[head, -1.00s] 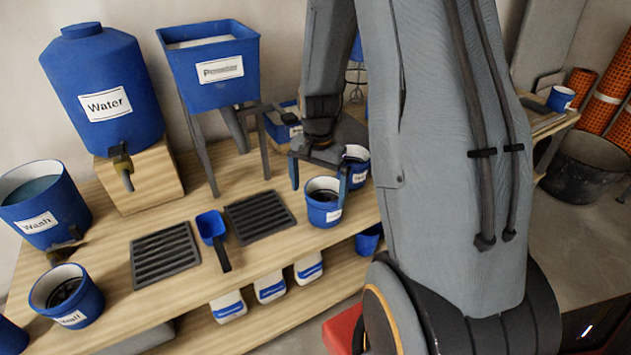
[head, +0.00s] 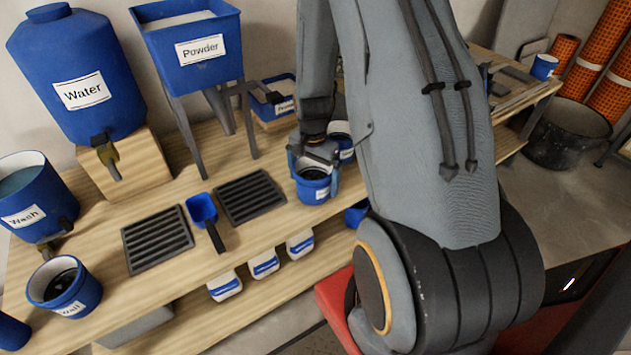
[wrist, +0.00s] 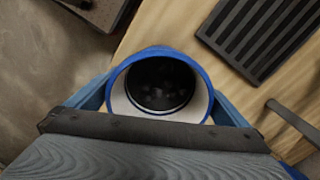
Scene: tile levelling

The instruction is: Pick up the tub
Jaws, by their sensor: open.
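A blue tub (head: 313,190) with a white inner wall and a white label stands upright on the wooden bench near its front edge, right of a black grate. In the wrist view the tub (wrist: 123,101) is seen from above, with dark contents inside. My gripper (head: 315,176) is open, pointing down over the tub. Its two blue fingers lie on either side of the tub's rim in both views. Whether they touch the wall, I cannot tell.
Another blue tub (head: 341,140) stands close behind. A black grate (head: 250,197) and a blue scoop (head: 203,213) lie to the left. A legged powder hopper (head: 194,52) and a water tank (head: 83,80) stand at the back left. A lower shelf holds white containers.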

